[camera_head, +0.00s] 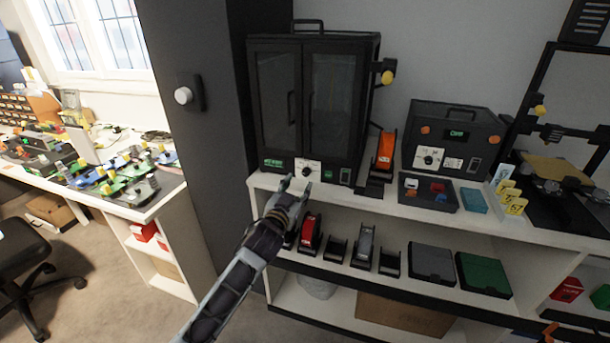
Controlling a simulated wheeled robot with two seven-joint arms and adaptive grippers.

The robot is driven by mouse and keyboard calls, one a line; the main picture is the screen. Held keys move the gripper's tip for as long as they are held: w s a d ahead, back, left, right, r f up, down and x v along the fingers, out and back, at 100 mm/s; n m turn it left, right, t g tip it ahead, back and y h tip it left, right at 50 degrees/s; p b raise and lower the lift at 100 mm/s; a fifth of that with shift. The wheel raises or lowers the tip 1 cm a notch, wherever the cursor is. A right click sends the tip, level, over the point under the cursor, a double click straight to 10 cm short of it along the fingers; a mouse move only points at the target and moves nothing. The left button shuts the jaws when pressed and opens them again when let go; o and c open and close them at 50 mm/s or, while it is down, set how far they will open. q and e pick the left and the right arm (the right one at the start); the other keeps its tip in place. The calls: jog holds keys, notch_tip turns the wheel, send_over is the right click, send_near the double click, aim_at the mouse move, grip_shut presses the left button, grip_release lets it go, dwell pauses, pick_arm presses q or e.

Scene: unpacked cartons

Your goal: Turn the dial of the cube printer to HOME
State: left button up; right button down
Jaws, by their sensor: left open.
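The cube printer (312,105) is the black box-shaped cabinet with two dark glazed doors, standing at the left end of the white shelf top. Its dial (306,171) is a small dark knob on a white plate, low on the front panel. A small green display sits left of the dial and a green button right of it. The dial's lettering is too small to read. My left gripper (295,186) is open just below and in front of the dial, slightly left of it. I cannot tell whether a finger touches it. My right gripper is not in view.
A second black unit (452,138) with its own dial stands to the right. An open-frame printer (550,165) is far right.

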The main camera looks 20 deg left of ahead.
aim_at(305, 173)
pick_arm(q)
jog(key=shift+w+d, duration=0.15)
jog(key=shift+w, duration=4)
jog(key=shift+c, duration=0.5)
jog(key=c, duration=0.9)
